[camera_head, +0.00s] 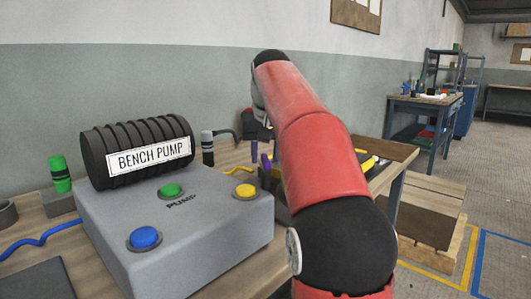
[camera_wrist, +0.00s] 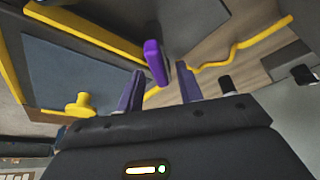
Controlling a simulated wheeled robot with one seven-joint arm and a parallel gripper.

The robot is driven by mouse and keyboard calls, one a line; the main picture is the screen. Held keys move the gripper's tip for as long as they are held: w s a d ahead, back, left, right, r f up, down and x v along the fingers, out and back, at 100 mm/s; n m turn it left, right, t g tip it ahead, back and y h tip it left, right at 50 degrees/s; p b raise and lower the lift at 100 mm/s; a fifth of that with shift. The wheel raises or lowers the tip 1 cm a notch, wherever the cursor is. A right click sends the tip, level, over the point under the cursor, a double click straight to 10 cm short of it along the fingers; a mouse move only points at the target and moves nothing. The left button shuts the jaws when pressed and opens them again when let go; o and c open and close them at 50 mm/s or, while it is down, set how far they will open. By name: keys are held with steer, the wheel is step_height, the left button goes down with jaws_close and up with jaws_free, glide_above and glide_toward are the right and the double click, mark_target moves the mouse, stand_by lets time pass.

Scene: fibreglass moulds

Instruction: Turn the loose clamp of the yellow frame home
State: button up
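The yellow frame (camera_wrist: 95,29) runs around a dark panel at the left of the wrist view. A small part of it (camera_head: 371,161) shows behind my arm in the head view. A yellow knob (camera_wrist: 80,106) stands at the frame's near bar. A bright purple lever-like piece (camera_wrist: 157,62) shows between and beyond my fingertips; I cannot tell whether it is the loose clamp. My gripper (camera_wrist: 160,84) is open, its two dark purple fingers apart with a visible gap on either side of the purple piece. My arm hides most of this area in the head view.
A grey bench pump box (camera_head: 190,235) with blue, green and yellow buttons stands at the front left. A yellow hose (camera_wrist: 235,50) crosses the wooden bench. Dark upright cylinders (camera_wrist: 225,84) stand to the right of my fingers. A wooden crate (camera_head: 430,225) sits on the floor.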

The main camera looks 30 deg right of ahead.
jaws_close()
steer(key=shift+m, duration=0.4)
steer(key=m+h, duration=0.1)
steer(key=m, duration=0.1)
steer(key=m+g+h, duration=0.1)
steer(key=m, duration=0.1)
steer(key=shift+s+d+m, duration=0.1)
steer(key=shift+m, duration=0.2)
steer(key=shift+s+d+m+g+h, duration=0.15)
steer(key=shift+m+g, duration=0.25)
steer(key=shift+m, duration=0.75)
steer(key=shift+m+g+h, duration=0.25)
steer(key=shift+m+g, duration=0.15)
steer(key=shift+m, duration=0.75)
jaws_free()
